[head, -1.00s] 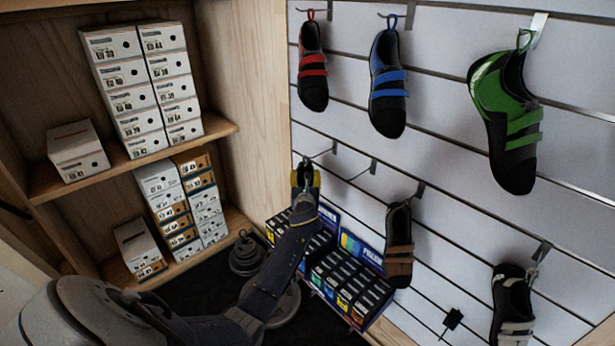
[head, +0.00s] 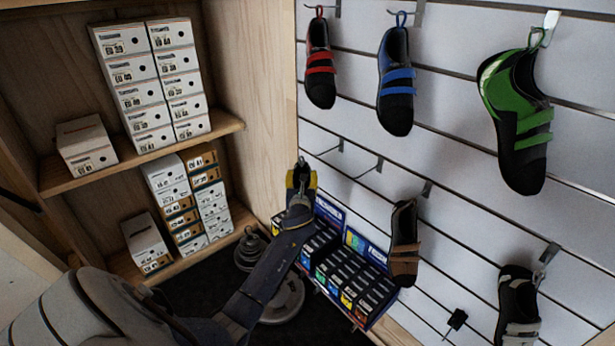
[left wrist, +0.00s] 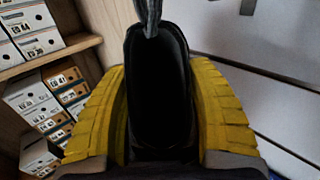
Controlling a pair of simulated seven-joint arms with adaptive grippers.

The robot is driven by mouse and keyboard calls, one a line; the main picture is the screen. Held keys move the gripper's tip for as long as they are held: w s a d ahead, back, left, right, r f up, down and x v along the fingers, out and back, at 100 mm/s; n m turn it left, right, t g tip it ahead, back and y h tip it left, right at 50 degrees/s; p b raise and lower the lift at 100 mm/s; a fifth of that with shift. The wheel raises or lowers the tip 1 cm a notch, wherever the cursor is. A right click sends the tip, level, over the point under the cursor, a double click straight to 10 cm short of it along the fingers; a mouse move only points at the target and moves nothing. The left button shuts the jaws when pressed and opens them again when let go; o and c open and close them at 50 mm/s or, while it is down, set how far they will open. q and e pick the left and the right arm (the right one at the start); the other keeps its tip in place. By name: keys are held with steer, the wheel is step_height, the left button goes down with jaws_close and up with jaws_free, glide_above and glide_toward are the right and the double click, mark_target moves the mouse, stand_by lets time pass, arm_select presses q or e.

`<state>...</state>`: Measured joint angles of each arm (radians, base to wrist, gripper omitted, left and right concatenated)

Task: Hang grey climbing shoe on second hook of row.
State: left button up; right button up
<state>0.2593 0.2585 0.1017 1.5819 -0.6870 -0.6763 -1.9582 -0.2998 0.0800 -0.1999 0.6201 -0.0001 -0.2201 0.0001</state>
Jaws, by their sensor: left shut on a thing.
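My left gripper (head: 301,182) is shut on the grey climbing shoe, its yellow pads on both sides. In the left wrist view the gripper (left wrist: 160,130) grips the shoe (left wrist: 158,95) around its dark opening, with a grey pull loop standing up. In the head view the arm and gripper hide most of the shoe. The lower row has an empty first hook (head: 337,149) and an empty second hook (head: 373,167). The held shoe is left of both and apart from them. My right gripper is not in view.
A brown-strapped shoe (head: 404,245) and a pale-strapped shoe (head: 518,305) hang farther along the lower row. Red (head: 320,68), blue (head: 396,85) and green (head: 520,120) shoes hang above. A display box (head: 345,275) stands below; shelves of shoeboxes (head: 150,85) are left.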

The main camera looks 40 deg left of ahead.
arm_select(q)
steer(key=shift+s+a+r, duration=0.1)
steer(key=shift+s+a, duration=0.05)
steer(key=shift+s, duration=0.65)
steer(key=shift+s+a+r, duration=0.1)
steer(key=shift+s+a, duration=0.1)
steer(key=shift+s, duration=0.65)
steer(key=shift+s+a+r, duration=0.1)
steer(key=shift+s+a, duration=0.05)
steer(key=shift+s, duration=0.65)
steer(key=shift+m+t+h, duration=0.4)
steer(key=shift+m+h, duration=0.1)
steer(key=shift+h, duration=0.2)
steer(key=d+r, duration=0.1)
steer(key=d, duration=0.1)
steer(key=d+r, duration=0.4)
steer(key=shift+s+r, duration=0.15)
steer(key=shift+s, duration=0.15)
steer(key=s+d+m+t+h, duration=0.1)
steer(key=s+d+m+h, duration=0.2)
steer(key=s+d, duration=0.7)
steer(key=s+d+f+m+t+h, duration=0.1)
steer(key=s+d+m+h, duration=0.2)
steer(key=d, duration=1.4)
steer(key=shift+s+d+h, duration=0.2)
steer(key=shift+s+h, duration=1.3)
steer(key=shift+s, duration=1.9)
